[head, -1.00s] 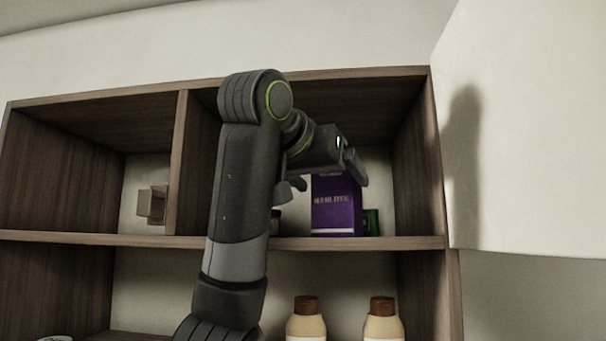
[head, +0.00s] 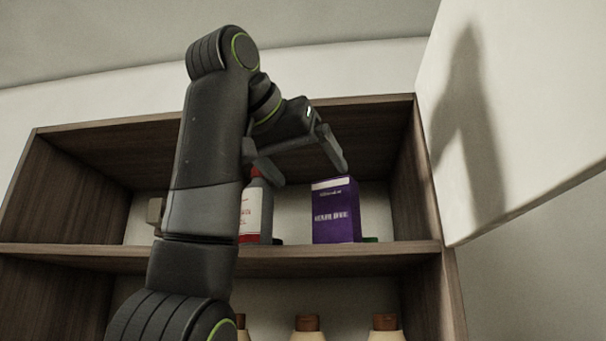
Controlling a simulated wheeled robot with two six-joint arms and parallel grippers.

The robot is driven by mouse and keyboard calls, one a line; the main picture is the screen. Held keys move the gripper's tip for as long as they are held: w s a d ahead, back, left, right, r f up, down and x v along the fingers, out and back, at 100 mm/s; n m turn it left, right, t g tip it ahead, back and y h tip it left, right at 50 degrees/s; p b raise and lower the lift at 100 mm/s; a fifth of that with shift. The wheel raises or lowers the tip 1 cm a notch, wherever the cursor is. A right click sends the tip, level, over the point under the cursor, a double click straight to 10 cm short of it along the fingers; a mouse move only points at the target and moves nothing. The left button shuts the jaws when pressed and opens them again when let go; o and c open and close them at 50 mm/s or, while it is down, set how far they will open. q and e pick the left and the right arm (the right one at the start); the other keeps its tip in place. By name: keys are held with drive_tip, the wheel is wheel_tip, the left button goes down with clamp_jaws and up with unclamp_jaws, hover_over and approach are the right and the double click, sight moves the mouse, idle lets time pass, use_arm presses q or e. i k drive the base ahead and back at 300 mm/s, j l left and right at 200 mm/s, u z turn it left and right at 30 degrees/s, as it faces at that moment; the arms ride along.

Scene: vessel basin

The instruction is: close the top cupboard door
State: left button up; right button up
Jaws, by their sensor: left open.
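The top cupboard door (head: 530,110) is a plain white panel at the right, swung open from the cupboard's right side wall. Its free edge runs out of the picture. My left gripper (head: 306,168) is open and empty in front of the upper compartment, left of the door and apart from it. An arm-shaped shadow falls on the door. The wooden cupboard (head: 340,256) shows its open upper compartment. My right gripper is not in view.
On the upper shelf stand a purple box (head: 335,212) and a bottle with a red and white label (head: 257,212). A small beige object (head: 155,214) is partly hidden by my arm. Brown-capped bottles (head: 308,326) stand below.

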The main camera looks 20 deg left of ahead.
sight(510, 93)
drive_tip(key=k+j, duration=0.15)
drive_tip(key=k, duration=0.6)
drive_tip(key=k+j, duration=0.1)
drive_tip(key=k, duration=0.65)
